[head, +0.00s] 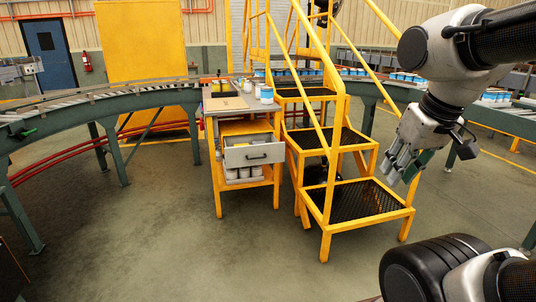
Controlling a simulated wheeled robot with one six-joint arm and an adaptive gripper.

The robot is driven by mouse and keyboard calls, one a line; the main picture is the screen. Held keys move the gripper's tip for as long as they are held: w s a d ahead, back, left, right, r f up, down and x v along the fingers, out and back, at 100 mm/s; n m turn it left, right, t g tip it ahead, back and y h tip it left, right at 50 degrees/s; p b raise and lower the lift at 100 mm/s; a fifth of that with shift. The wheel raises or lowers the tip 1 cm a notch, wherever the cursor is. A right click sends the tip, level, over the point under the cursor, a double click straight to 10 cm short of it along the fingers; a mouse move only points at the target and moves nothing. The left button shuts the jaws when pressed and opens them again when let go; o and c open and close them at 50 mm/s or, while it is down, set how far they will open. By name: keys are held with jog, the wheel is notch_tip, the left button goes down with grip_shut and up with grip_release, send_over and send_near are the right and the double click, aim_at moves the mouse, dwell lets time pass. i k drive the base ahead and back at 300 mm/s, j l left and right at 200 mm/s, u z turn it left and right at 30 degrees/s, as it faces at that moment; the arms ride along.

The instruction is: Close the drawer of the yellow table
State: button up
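The yellow table (219,187) stands in the middle of the view, with a grey top and a lower shelf. Its drawer (255,154) is grey with a dark handle (256,157) and is pulled out toward me. My gripper (402,172) hangs at the right, in front of the yellow stairs and well apart from the drawer. Its fingers look spread, with nothing seen between them.
Yellow stairs (349,196) with black treads stand close to the table's right side, between it and my gripper. A curved roller conveyor (110,98) runs behind. Cans (267,95) stand on the table top. The floor (150,245) in front and to the left is clear.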

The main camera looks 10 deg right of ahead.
aim_at(273, 151)
jog(key=i+j, duration=0.2)
jog(key=i, duration=0.3)
jog(key=i+j, duration=0.25)
jog(key=i, duration=0.25)
jog(key=i+j, duration=0.2)
jog(key=i, duration=0.25)
jog(key=i+j, duration=0.2)
jog(key=i, duration=0.3)
jog(key=i+j, duration=0.25)
jog(key=i, duration=0.25)
